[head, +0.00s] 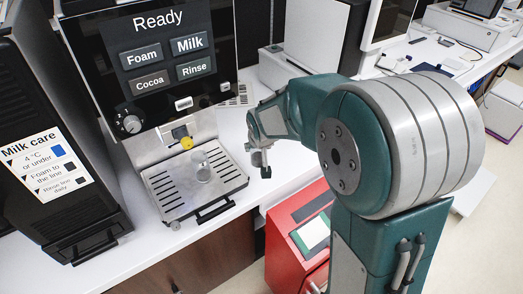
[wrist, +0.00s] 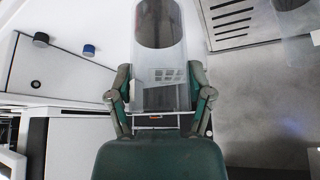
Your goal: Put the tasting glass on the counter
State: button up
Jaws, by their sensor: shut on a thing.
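My gripper (head: 262,158) is above the white counter (head: 110,262), to the right of the coffee machine's drip tray (head: 222,174). In the wrist view my gripper (wrist: 160,104) has its two fingers on either side of a clear glass (wrist: 158,62) and is shut on it. A dark round area shows at the glass's far end. In the head view the held glass is hard to make out at the fingers. Another clear glass (head: 203,170) stands on the drip tray. A clear glass at the upper right of the wrist view (wrist: 296,48) is partly cut off.
The coffee machine's screen (head: 164,48) reads "Ready". A black unit with a "Milk care" label (head: 42,165) stands at left. A red box with a pale panel (head: 305,240) stands in front of the counter. Bare counter lies around the drip tray.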

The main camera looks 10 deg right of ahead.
jog(key=w+d+f, duration=0.1)
jog(key=w+f, duration=0.2)
jog(key=w+d+f, duration=0.1)
jog(key=w+f, duration=0.2)
jog(key=f, duration=0.1)
jog(key=w+d+f, duration=0.1)
jog(key=w+f, duration=0.2)
jog(key=shift+f, duration=0.35)
jog(key=shift+d+f, duration=0.1)
jog(key=shift+d, duration=0.05)
jog(key=shift+f, duration=0.1)
jog(key=o, duration=1.1)
jog(key=shift+o, duration=0.2)
